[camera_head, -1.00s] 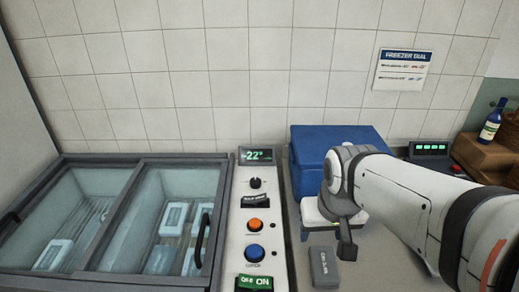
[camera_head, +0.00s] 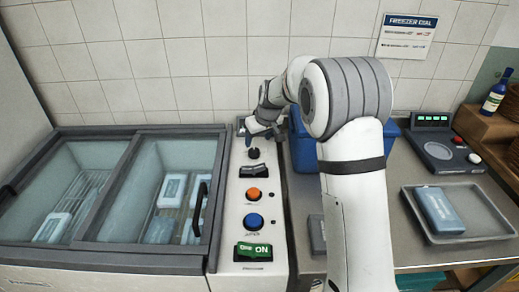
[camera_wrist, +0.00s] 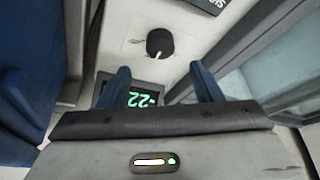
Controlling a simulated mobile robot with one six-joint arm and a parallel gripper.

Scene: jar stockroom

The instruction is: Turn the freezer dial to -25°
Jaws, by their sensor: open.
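In the wrist view the dial (camera_wrist: 160,42) is round and dark, with a white pointer mark. The display (camera_wrist: 132,97) shows -22 in green, partly covered by my gripper; in the head view my gripper hides most of it. My gripper (camera_wrist: 160,77) is open, its blue fingers apart and pointing toward the dial. The dial lies beyond the fingertips, roughly centred between them, with no contact visible. In the head view my gripper (camera_head: 262,134) is just above the dial.
The panel also carries an orange button (camera_head: 253,194), a blue button (camera_head: 253,221) and a green switch (camera_head: 253,251). The glass-lidded freezer (camera_head: 110,258) stands left. A blue box (camera_head: 304,150) is close right of the panel. A grey tray (camera_head: 490,222) holds a blue-grey pack.

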